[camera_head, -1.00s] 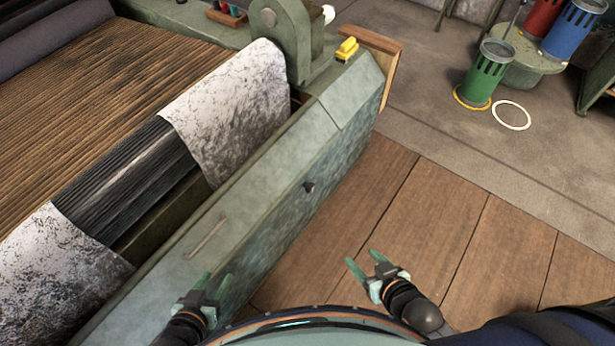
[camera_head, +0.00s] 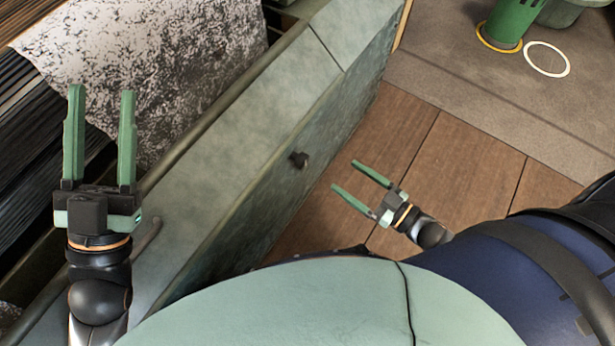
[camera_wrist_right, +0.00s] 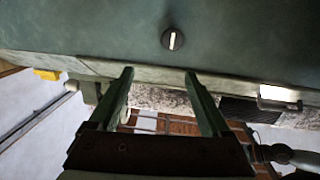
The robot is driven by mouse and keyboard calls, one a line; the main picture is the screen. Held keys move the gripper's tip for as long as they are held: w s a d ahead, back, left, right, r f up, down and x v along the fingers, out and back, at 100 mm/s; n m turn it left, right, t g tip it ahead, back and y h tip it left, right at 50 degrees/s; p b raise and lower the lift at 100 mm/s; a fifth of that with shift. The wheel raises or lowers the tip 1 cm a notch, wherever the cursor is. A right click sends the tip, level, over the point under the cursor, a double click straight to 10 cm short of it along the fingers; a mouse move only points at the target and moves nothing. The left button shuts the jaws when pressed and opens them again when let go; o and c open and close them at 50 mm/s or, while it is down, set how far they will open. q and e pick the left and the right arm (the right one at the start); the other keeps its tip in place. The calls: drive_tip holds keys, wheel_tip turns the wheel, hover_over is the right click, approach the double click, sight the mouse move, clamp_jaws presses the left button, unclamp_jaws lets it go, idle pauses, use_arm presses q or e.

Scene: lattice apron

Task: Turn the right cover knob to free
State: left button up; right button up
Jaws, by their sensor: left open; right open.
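The dark cover knob (camera_head: 299,160) sticks out from the side face of the green cover (camera_head: 225,150) in the head view. In the right wrist view the knob (camera_wrist_right: 172,38) is a round dark disc with a pale slot line running nearly upright in the picture. My right gripper (camera_head: 352,178) is open and empty, to the right of the knob and apart from it. Its two green fingers (camera_wrist_right: 160,75) show below the knob in the wrist view. My left gripper (camera_head: 100,92) is open and empty, above the cover's left side, by the speckled sheet.
A speckled white sheet (camera_head: 150,60) lies over the roller left of the cover. A handle bar (camera_head: 148,238) sits on the cover's top. A green canister (camera_head: 512,22) and a white ring (camera_head: 547,59) are farther back.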

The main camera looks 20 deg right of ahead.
sight(306, 163)
drive_tip(key=shift+n+g+y, duration=0.3)
drive_tip(key=shift+n+y, duration=0.3)
drive_tip(key=shift+y, duration=0.3)
drive_tip(key=w+a+f+b, duration=0.1)
drive_tip(key=w+a, duration=0.1)
drive_tip(key=w, duration=0.1)
drive_tip(key=w+a+f+b, duration=0.1)
drive_tip(key=w+a+b, duration=0.1)
drive_tip(key=w+a, duration=0.1)
drive_tip(key=w+a+f+b, duration=0.1)
drive_tip(key=w+a+b, duration=0.1)
drive_tip(key=shift+w+a+f, duration=0.15)
drive_tip(key=shift+w+a, duration=0.25)
use_arm(q)
drive_tip(key=s+f+m+h, duration=0.2)
drive_tip(key=s+h, duration=0.1)
drive_tip(key=shift+d+f, duration=0.15)
drive_tip(key=shift+d, duration=0.25)
drive_tip(key=shift+w, duration=0.1)
use_arm(e)
clamp_jaws()
